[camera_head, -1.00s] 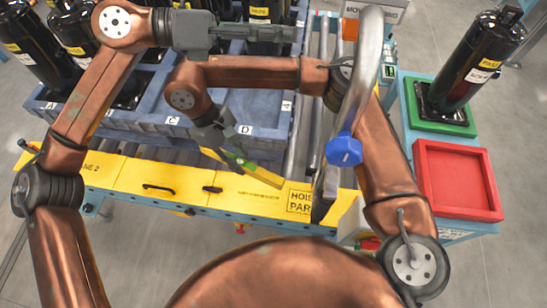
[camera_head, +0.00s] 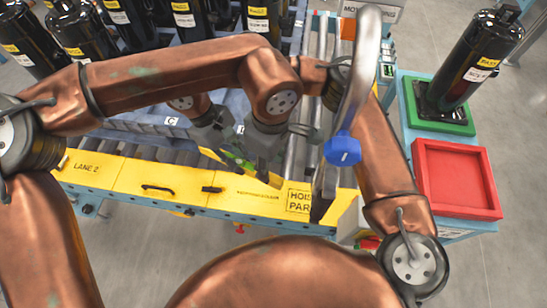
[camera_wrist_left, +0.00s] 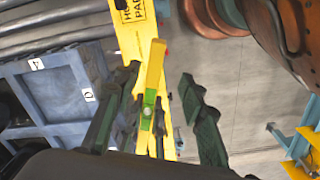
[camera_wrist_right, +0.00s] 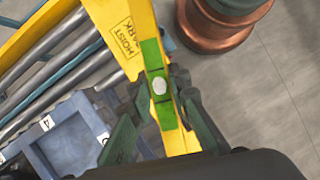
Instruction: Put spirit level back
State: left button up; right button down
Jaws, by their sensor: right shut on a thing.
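The spirit level is a yellow bar with a green middle (camera_head: 236,160), slanting over the yellow rail in the head view. My right gripper (camera_head: 222,147) is shut on it. In the right wrist view the level (camera_wrist_right: 158,85) runs between the fingers. My left gripper (camera_head: 268,165) is at the level's right part in the head view, partly hiding it. In the left wrist view its fingers (camera_wrist_left: 160,95) stand wide apart, with the level (camera_wrist_left: 150,90) showing between them, not clamped. I cannot tell whether the level touches the rail.
The yellow rail (camera_head: 140,185) carries a "HOIST PARK" label. A grey hoist hook with a blue knob (camera_head: 343,151) hangs near my right forearm. A red tray (camera_head: 455,178) and a black compressor (camera_head: 465,65) on a green base are at right. More compressors stand behind in the blue crate.

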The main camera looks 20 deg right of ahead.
aim_at(272, 180)
pick_arm(q)
notch_tip(272, 180, down, 10)
jog(key=shift+f, duration=0.1)
dwell(0.4)
grip_shut()
dwell(0.3)
pick_arm(e)
jog(key=c, duration=1.7)
grip_release()
